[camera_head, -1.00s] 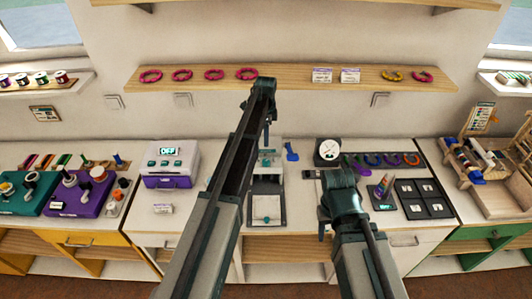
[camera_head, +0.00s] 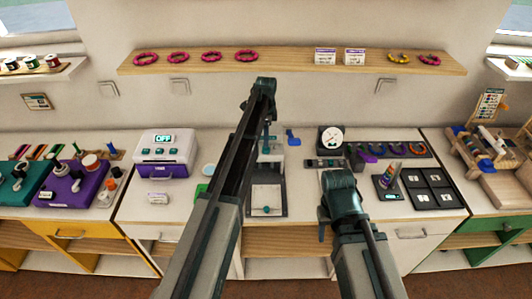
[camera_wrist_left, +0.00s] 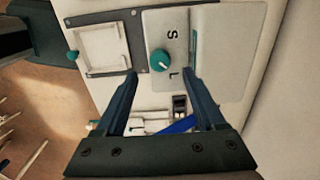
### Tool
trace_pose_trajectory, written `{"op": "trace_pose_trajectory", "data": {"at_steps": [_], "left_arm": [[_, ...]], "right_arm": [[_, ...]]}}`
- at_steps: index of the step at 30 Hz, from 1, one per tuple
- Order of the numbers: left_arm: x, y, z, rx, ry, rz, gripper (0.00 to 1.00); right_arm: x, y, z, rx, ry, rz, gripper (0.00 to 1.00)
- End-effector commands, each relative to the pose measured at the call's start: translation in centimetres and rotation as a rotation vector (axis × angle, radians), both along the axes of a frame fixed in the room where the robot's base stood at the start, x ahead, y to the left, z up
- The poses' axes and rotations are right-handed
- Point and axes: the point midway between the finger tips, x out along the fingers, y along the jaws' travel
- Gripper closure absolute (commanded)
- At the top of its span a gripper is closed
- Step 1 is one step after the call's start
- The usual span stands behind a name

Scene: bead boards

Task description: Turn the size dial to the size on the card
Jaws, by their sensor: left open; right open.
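The size dial (camera_wrist_left: 160,60) is a small round teal knob on a pale plate (camera_wrist_left: 178,22) marked S and L in the left wrist view. My left gripper (camera_wrist_left: 161,74) is open, with its two fingers pointing towards the dial. The knob appears just beyond and between the fingertips; no contact shows. In the head view my left arm hides much of this device (camera_head: 267,198). Small printed cards stand on the wall shelf (camera_head: 325,56) and on the bench (camera_head: 158,198); their text is too small to read. My right gripper (camera_head: 322,233) is low at the bench's front edge, mostly hidden by its arm.
A white and purple machine reading OFF (camera_head: 166,153) stands left of my left arm. Blue and dark parts lie near the left fingers.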

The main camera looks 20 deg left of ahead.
Motion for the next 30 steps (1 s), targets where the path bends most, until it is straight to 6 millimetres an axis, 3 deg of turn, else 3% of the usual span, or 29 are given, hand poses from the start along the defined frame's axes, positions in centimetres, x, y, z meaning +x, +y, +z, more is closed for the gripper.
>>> {"op": "trace_pose_trajectory", "data": {"at_steps": [1,9,22,23,30], "left_arm": [[0.0,0.0,-1.5,0.0,0.0,0.0,0.28],[0.0,0.0,-4.9,0.0,0.0,0.0,0.28],[0.0,0.0,-5.6,0.0,0.0,0.0,0.28],[0.0,0.0,-5.6,0.0,0.0,0.0,0.3],[0.0,0.0,-5.6,0.0,0.0,0.0,0.73]], "right_arm": [[0.0,0.0,-1.5,0.0,0.0,0.0,0.5],[0.0,0.0,-4.9,0.0,0.0,-0.001,0.5],[0.0,0.0,-5.6,0.0,0.0,-0.002,0.5],[0.0,0.0,-5.6,0.0,0.0,-0.002,0.5],[0.0,0.0,-5.6,0.0,0.0,-0.002,0.5]]}}
